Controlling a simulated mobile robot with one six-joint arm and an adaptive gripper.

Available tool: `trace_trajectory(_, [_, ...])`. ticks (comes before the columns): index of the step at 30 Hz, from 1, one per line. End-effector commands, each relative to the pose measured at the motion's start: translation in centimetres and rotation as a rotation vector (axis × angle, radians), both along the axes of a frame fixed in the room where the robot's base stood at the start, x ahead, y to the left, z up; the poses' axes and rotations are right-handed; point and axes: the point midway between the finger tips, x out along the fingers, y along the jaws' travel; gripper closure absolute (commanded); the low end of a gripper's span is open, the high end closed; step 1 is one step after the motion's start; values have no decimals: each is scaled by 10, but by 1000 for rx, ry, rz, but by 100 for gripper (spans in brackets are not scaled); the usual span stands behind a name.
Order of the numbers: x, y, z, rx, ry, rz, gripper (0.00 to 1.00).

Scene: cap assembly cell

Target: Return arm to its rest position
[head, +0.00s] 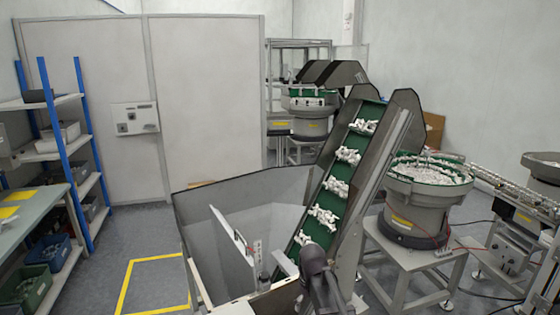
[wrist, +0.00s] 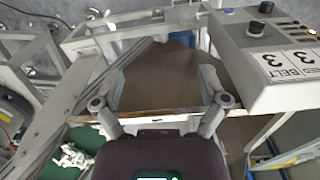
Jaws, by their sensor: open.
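My arm (head: 318,275) shows as a dark shape at the bottom middle of the head view, in front of the hopper and the foot of the conveyor. My gripper (wrist: 161,88) shows in the wrist view with its two fingers wide apart and nothing between them. A brown panel lies beyond the fingers. I cannot make out the gripper's fingers in the head view.
A grey hopper (head: 255,196) and a green inclined conveyor (head: 318,205) carrying white parts stand close to my arm. A control box labelled BELT 3 (wrist: 268,50) is right of my gripper. A bowl feeder (head: 412,215) stands at right; blue shelving (head: 77,150) is at left.

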Motion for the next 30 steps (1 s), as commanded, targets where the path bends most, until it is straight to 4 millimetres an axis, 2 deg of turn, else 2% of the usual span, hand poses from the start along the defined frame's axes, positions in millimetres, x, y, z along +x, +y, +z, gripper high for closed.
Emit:
trace_trajectory(1, [-27,-16,0,0,0,-60,7])
trace_trajectory(6, [-79,-52,0,0,0,-247,7])
trace_trajectory(9, [-102,-66,0,0,0,-332,7])
trace_trajectory(12, [-117,-75,0,0,0,-392,7])
trace_trajectory(17, [-126,-81,0,0,0,-435,7])
trace_trajectory(30, [-125,-81,0,0,0,-436,7])
